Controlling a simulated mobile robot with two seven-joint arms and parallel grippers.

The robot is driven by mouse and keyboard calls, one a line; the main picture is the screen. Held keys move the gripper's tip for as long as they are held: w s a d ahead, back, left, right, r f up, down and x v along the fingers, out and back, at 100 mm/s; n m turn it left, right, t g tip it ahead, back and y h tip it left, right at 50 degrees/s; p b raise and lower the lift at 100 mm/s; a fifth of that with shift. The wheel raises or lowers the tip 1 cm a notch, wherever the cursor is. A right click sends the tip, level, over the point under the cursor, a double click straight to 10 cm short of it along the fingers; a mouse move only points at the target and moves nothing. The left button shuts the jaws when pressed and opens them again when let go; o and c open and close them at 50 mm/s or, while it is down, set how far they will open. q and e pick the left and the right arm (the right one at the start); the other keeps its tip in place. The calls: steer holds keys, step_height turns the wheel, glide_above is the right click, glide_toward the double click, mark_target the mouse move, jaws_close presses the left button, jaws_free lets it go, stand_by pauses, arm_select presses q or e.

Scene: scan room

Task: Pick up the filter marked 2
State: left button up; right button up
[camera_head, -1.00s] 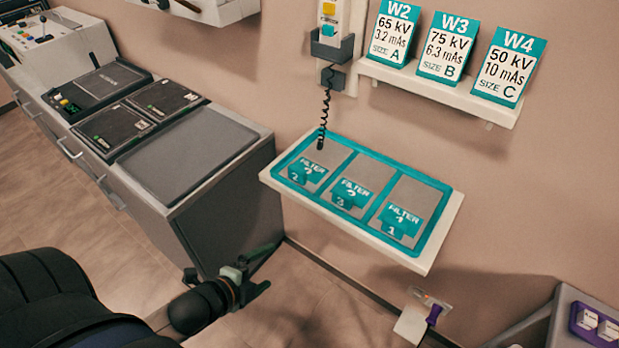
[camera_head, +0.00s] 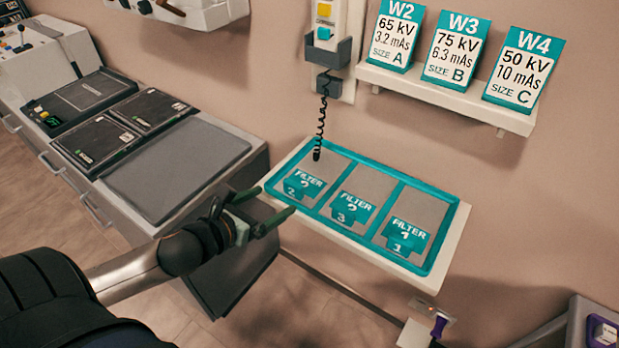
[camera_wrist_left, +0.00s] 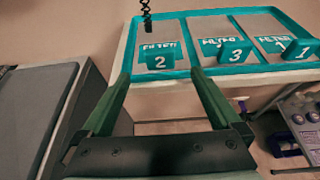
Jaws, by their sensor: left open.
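The filter marked 2 (camera_head: 303,187) is a grey plate with a teal tab. It lies in the left compartment of a teal-edged tray (camera_head: 453,232) on a white wall shelf. The filter marked 3 (camera_head: 351,208) is in the middle compartment and the filter marked 1 (camera_head: 407,236) is in the right one. My left gripper (camera_head: 276,202) is open and empty, just left of and in front of filter 2. In the left wrist view, filter 2's tab (camera_wrist_left: 161,61) shows between and beyond the two fingertips (camera_wrist_left: 160,75). My right gripper is not seen.
A grey cabinet (camera_head: 175,165) stands left of the shelf. A coiled black cord (camera_head: 320,130) hangs from a wall handset down to filter 2's plate. Cards W2, W3 and W4 stand on a white ledge (camera_head: 440,95) above. A purple-handled item (camera_head: 438,326) is below the shelf.

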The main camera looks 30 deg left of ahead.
mark_target(291, 188)
arm_select(q)
steer(key=shift+x, duration=4.7)
steer(key=shift+r, duration=0.15)
steer(key=c, duration=1.5)
steer(key=shift+c, duration=0.2)
